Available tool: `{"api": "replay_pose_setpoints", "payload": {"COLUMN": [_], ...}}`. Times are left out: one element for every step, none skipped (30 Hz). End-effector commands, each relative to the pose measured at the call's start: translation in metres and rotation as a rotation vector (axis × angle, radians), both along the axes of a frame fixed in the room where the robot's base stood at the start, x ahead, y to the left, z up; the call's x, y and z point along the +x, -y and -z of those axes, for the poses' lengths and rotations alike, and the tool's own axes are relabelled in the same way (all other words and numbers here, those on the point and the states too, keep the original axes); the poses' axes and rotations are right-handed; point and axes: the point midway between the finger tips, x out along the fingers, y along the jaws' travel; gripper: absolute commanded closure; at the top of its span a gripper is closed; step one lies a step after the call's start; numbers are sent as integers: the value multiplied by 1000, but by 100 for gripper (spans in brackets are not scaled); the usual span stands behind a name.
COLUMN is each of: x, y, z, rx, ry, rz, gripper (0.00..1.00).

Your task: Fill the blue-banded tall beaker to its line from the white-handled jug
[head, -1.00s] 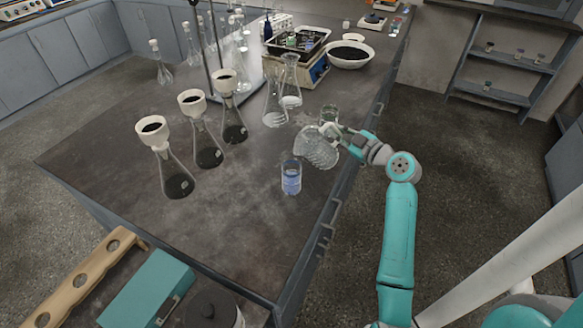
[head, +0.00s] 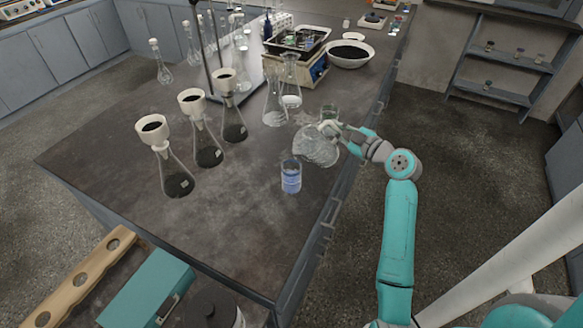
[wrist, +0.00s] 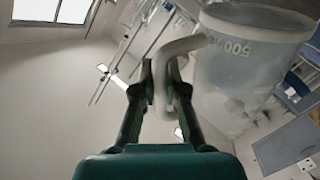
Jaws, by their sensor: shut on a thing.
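The blue-banded beaker (head: 291,178) stands upright near the bench's right edge in the head view, with bluish content or band showing; its fill level against the line is too small to tell. The clear jug (head: 316,150) is held tilted above and just behind the beaker, its mouth towards the left. In the wrist view the jug (wrist: 245,75) shows a 500 marking, upside down. My gripper (head: 338,133) is shut on the jug's white handle (wrist: 172,65); its fingers (wrist: 163,88) lie on both sides of it. Whether liquid is flowing cannot be told.
Another clear beaker (head: 329,113) stands behind the jug. Conical flasks (head: 274,105) stand to its left, and funnel-topped flasks (head: 207,150) farther left. The bench front (head: 220,230) is clear.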

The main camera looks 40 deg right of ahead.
Motion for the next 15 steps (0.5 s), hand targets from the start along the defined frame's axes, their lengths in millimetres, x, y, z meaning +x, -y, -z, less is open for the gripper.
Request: {"api": "replay_pose_setpoints", "payload": {"x": [0, 0, 0, 0, 0, 0, 0, 0, 0, 0, 0, 0, 0, 1, 1], "y": [0, 0, 0, 0, -1, -1, -1, -1, -1, -1, -1, -1, -1, -2, -2], "z": [-2, -2, -2, -2, -3, -3, -3, -3, -4, -4, -4, -4, -5, -5, -5], "rx": [-3, -5, -7, -8, -10, -12, -13, -15, -17, -18, -20, -22, -23, -24, -26], "ry": [1, 1, 1, 0, 0, -1, -1, -2, -2, -3, -3, -3, -3, -4, -4], "rz": [0, 0, -1, 0, 0, -1, 0, 0, -1, 0, 0, -1, -1, 0, 0], "gripper": [100, 100, 100, 100, 100, 100, 100, 100, 100, 100, 100, 100, 100, 100, 100]}}
